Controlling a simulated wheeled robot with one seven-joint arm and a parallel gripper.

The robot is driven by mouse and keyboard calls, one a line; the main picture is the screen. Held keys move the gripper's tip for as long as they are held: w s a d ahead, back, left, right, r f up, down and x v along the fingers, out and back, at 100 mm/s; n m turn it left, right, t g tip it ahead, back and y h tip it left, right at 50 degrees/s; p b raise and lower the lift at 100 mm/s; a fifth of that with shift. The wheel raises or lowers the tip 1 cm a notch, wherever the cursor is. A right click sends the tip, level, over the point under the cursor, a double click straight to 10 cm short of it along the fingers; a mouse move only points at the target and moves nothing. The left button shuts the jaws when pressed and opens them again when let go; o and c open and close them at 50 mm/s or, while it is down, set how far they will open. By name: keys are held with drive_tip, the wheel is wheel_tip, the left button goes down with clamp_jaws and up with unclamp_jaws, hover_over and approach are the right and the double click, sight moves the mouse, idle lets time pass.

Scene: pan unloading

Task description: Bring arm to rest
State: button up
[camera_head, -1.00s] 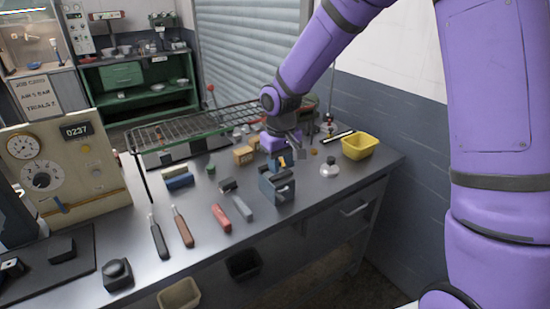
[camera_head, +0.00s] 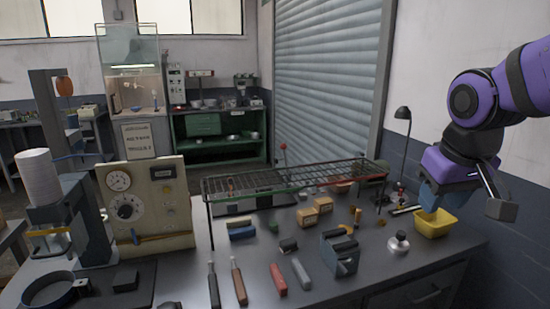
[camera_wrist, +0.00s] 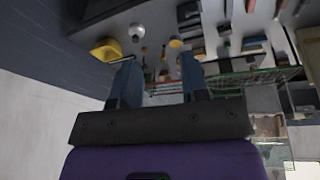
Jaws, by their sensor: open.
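My purple arm comes in from the right in the head view. My gripper (camera_head: 428,198) hangs above and behind the yellow bin (camera_head: 434,222) at the right end of the bench. In the wrist view, my two blue-grey fingers (camera_wrist: 160,85) are spread apart with nothing between them. The wrist view looks back over the bench upside down, with the yellow bin (camera_wrist: 106,50) at the left, apart from the fingers. In the head view the bin hides part of nothing else of the gripper, but the fingertips are hard to make out.
The metal bench (camera_head: 375,268) holds a wire rack (camera_head: 300,175), a blue-grey block holder (camera_head: 340,252), a white-topped flask (camera_head: 398,243), wooden blocks (camera_head: 316,212) and several handled tools. A dark lamp (camera_head: 402,113) stands behind. A gauge panel (camera_head: 145,205) stands left. Air above the bench front is free.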

drive_tip(key=s+d+r+m+t, duration=0.1)
drive_tip(key=s+d+r, duration=0.1)
drive_tip(key=s, duration=0.9)
drive_tip(key=shift+d+r+t+y, duration=0.3)
drive_tip(key=shift+t+y, duration=0.1)
